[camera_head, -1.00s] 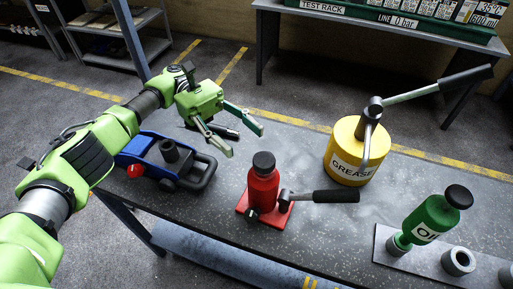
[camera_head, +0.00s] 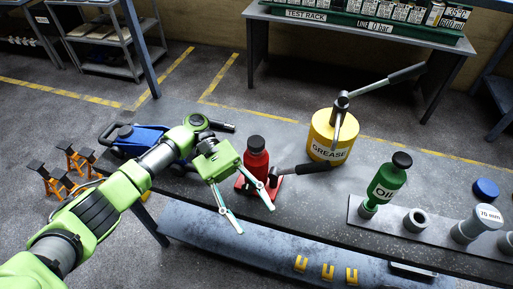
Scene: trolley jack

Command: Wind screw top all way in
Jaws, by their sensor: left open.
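A red bottle jack (camera_head: 256,164) stands upright on the grey workbench. Its black screw top (camera_head: 256,142) is in plain sight, sitting low on the red body. A lever with a black grip (camera_head: 310,168) sticks out to the right from the jack's red base. My left gripper (camera_head: 255,220) is open and empty, its two fingers spread and pointing down toward the bench's front edge. My right gripper is not in view.
A blue trolley jack (camera_head: 146,136) stands behind my left arm, partly hidden. A yellow grease pot (camera_head: 325,148) with a long lever is to the right. A green oil bottle (camera_head: 386,184) stands on a grey plate (camera_head: 358,215). Orange axle stands (camera_head: 62,180) are on the floor at left.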

